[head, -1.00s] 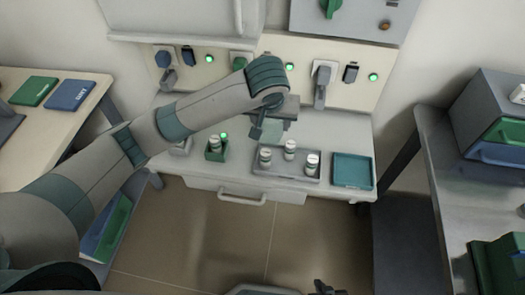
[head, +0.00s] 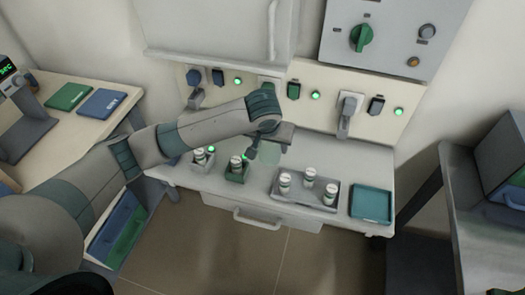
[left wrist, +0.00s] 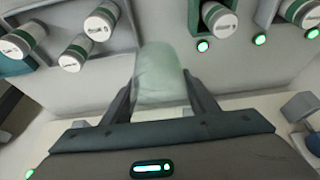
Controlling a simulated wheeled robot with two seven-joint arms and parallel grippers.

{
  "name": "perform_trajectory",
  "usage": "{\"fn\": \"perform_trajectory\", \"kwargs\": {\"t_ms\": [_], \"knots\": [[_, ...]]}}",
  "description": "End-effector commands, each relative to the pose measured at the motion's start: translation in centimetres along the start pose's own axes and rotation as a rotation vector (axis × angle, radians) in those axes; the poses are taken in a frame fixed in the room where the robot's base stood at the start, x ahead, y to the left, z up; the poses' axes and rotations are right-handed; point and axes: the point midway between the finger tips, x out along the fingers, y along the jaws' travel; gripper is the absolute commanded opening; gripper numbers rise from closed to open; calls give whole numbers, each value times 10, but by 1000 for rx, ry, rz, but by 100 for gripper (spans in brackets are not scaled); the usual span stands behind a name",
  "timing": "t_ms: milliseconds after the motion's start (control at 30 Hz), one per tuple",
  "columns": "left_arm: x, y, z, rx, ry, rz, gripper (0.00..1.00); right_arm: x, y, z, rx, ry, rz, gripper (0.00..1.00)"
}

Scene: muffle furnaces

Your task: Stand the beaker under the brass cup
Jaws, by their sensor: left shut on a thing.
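My left gripper (head: 268,147) is shut on the pale green, see-through beaker (head: 270,153). It holds the beaker over the bench, between the green holder and the grey tray. In the left wrist view the beaker (left wrist: 160,72) sits between the two dark fingers of the gripper (left wrist: 163,92). The arm and gripper body hide part of the wall panel behind. I cannot make out a brass cup in either view. My right gripper is not in view.
A grey tray (head: 278,196) with three lidded jars stands right of the beaker. A teal tray (head: 371,203) lies farther right. A green holder (head: 236,177) and a grey holder (head: 203,167) with jars stand left. Wall sockets and a lever (head: 343,127) are behind.

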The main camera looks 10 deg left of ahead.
Motion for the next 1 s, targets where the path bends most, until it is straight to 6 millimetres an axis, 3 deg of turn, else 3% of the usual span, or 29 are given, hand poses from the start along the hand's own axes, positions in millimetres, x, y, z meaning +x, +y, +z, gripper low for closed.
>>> {"fn": "perform_trajectory", "kwargs": {"t_ms": [100,300,667,1000], "knots": [[14,-19,-3,-2,-2,-3,30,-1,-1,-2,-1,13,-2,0],[26,-31,-6,-1,-1,0,30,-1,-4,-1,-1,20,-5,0],[27,-32,-6,0,-1,1,30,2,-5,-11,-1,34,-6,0],[58,-32,7,1,-2,0,30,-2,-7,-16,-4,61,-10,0]]}}
